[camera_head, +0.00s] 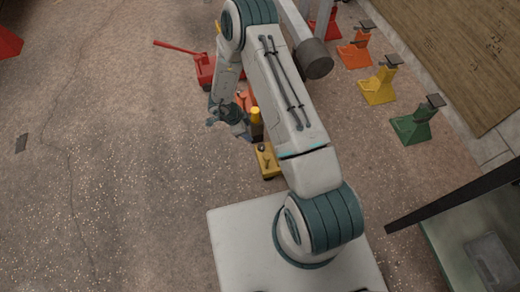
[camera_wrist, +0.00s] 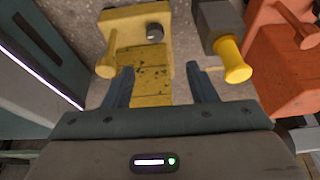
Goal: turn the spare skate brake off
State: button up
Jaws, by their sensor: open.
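A yellow skate-like body (camera_head: 267,160) stands on the floor beside my arm. In the wrist view this scuffed yellow body (camera_wrist: 145,55) carries a round-ended yellow peg (camera_wrist: 107,67) on its left and a dark knob (camera_wrist: 155,33) on top. My gripper (camera_wrist: 160,78) is open, with its two fingers apart and the yellow body beyond the gap. It shows in the head view (camera_head: 227,115), partly blocked by my arm. A grey block with a yellow cylinder (camera_wrist: 233,62) is right of the fingers. I cannot tell which part is the brake, or which skate is the spare.
An orange body (camera_wrist: 285,70) stands close on the right in the wrist view. A red jack with a long handle (camera_head: 180,47) lies beyond my gripper. Orange, yellow and green stands (camera_head: 412,127) line the right. The left floor is mostly clear.

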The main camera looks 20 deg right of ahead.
aim_at(261, 147)
jog(key=b+x, duration=0.2)
jog(key=x, duration=0.2)
jog(key=b+x, duration=0.2)
jog(key=x, duration=0.2)
jog(key=b+x, duration=0.1)
jog(key=x, duration=0.4)
jog(key=shift+s+a+f+b, duration=0.1)
jog(key=shift+s+a+b, duration=0.05)
jog(key=shift+s+b, duration=0.25)
jog(key=shift+d+f, duration=0.35)
jog(key=shift+f, duration=0.25)
jog(key=c, duration=1)
